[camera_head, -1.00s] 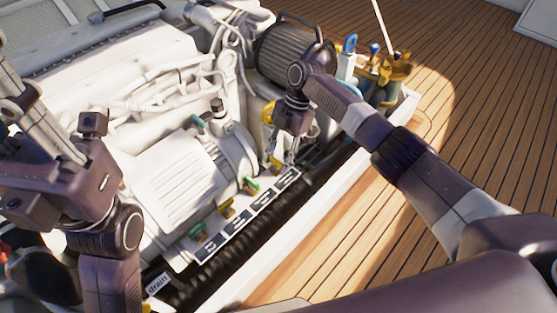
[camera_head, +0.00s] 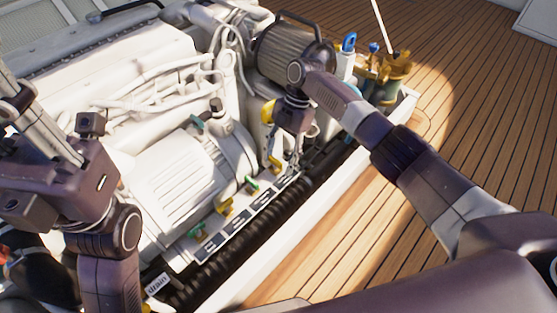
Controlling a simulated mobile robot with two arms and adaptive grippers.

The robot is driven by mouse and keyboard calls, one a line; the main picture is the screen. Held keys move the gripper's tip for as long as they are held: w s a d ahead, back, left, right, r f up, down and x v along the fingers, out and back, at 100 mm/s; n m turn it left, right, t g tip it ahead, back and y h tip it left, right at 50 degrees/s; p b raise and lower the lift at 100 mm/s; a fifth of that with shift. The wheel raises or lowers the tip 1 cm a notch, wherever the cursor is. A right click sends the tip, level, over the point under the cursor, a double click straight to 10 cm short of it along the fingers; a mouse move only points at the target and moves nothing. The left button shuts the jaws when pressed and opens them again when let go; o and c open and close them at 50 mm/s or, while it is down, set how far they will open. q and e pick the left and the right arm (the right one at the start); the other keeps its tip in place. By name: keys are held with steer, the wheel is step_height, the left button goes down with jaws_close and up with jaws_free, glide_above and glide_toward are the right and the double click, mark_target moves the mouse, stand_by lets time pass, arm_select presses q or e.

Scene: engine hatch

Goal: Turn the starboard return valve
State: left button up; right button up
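A row of small valves with green and yellow handles runs along a labelled strip at the engine's near edge. The labels are too small to read, so I cannot tell which valve is the starboard return. A yellow handle (camera_head: 275,161) is at the upper right end, then a green handle (camera_head: 252,184), another yellow one (camera_head: 226,207) and another green one (camera_head: 197,230). My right gripper (camera_head: 287,166) points down close beside the upper yellow handle; contact and finger opening are unclear. My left gripper (camera_head: 35,115) is raised at the left, pointing up-left, fingertips not clearly shown.
The white engine (camera_head: 165,175) fills the hatch. A black ribbed hose (camera_head: 245,235) runs along the near side, inside the white hatch rim (camera_head: 325,185). A ribbed grey cylinder (camera_head: 285,52) and brass fittings (camera_head: 390,68) stand behind my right wrist. Wooden deck (camera_head: 470,110) is clear at right.

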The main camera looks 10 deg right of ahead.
steer(key=v, duration=0.7)
steer(key=shift+r, duration=0.15)
steer(key=shift+w, duration=0.1)
